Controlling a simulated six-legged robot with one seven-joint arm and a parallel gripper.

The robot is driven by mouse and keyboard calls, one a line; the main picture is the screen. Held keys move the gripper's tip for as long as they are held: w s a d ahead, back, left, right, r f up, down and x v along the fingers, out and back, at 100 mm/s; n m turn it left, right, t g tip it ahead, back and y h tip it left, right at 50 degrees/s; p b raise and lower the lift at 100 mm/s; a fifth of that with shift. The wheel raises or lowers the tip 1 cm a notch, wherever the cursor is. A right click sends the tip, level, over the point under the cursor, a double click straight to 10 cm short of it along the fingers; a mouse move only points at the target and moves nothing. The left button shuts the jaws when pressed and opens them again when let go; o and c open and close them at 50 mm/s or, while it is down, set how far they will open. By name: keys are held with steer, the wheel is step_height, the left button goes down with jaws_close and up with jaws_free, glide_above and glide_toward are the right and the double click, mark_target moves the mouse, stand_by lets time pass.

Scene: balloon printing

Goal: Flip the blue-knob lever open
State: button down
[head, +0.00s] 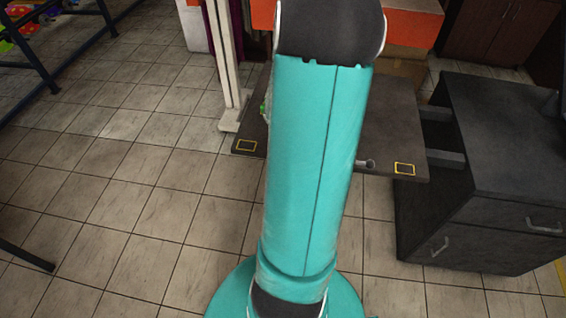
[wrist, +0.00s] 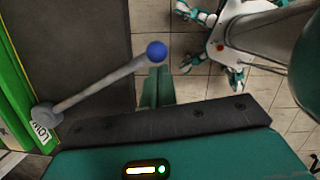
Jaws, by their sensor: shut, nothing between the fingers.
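The lever shows in the wrist view as a grey rod (wrist: 95,87) with a round blue knob (wrist: 156,50) on its free end. The rod slants up to the right from a grey pivot (wrist: 45,115) beside a green panel (wrist: 14,90). My gripper (wrist: 158,72) is shut and empty; its teal fingers lie together. In the picture, the fingertips are just below the blue knob; I cannot tell whether they touch it. In the head view my arm hides the gripper and the blue knob.
A dark table (head: 390,130) stands ahead, partly hidden by my arm. A black drawer cabinet (head: 500,180) stands on its right, and a white post (head: 226,65) on its left. A dark rack (head: 45,70) is at the far left. Tiled floor is open at left.

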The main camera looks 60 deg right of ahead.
steer(key=s+d+n, duration=0.3)
steer(key=s+d, duration=0.2)
steer(key=d, duration=0.1)
steer(key=shift+h, duration=0.3)
steer(key=shift+s+d, duration=0.1)
steer(key=shift+d, duration=0.15)
